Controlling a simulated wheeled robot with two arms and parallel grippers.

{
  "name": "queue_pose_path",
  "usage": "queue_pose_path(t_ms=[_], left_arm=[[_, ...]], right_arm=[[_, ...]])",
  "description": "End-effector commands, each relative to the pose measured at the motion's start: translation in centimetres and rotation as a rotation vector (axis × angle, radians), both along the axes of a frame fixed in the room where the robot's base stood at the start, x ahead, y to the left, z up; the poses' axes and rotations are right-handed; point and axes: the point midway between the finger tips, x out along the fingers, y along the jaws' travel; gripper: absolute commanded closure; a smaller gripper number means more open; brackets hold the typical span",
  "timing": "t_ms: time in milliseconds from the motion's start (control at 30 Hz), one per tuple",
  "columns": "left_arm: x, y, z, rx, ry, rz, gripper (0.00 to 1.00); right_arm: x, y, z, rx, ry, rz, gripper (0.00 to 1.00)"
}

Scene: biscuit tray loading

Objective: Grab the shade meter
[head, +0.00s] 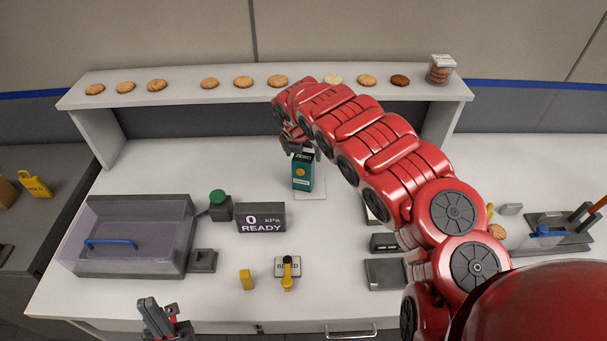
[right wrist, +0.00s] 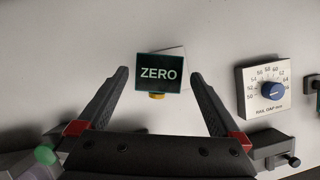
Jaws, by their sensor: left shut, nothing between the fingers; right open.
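The shade meter (head: 302,176) is a teal-green upright block with a dark top display reading ZERO and a yellow-orange spot on its front. It stands on a pale plate on the white bench. My right gripper (head: 300,151) is open, just above and behind the meter in the head view. In the right wrist view the meter's top (right wrist: 158,73) shows between the two spread fingers, with gaps on both sides. My left gripper (head: 160,318) is shut and empty at the bench's front edge, far from the meter.
A clear-lidded box (head: 130,238) with a blue handle stands at left, beside a READY display (head: 260,218). A yellow-handled lever (head: 287,272) is in front. A dial box (right wrist: 267,90) lies right of the meter. A shelf (head: 190,93) with several biscuits runs behind.

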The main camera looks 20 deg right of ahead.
Motion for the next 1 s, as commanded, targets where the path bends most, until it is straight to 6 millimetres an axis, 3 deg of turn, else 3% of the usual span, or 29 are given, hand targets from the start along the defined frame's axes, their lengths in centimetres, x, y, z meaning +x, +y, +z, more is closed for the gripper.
queue_pose_path(t_ms=[433, 567, 1000], left_arm=[[0.0, 0.0, -1.2, 0.0, 0.0, 0.0, 1.0], [0.0, 0.0, 0.3, 0.0, -0.001, 0.0, 1.0], [0.0, 0.0, 0.8, 0.0, 0.0, 0.0, 1.0]], right_arm=[[0.7, -0.2, -2.8, 0.003, 0.003, 0.003, 0.0], [1.1, -0.6, -3.6, 0.005, 0.005, 0.003, 0.0], [1.9, -1.2, -5.8, 0.001, 0.001, 0.001, 0.0]])
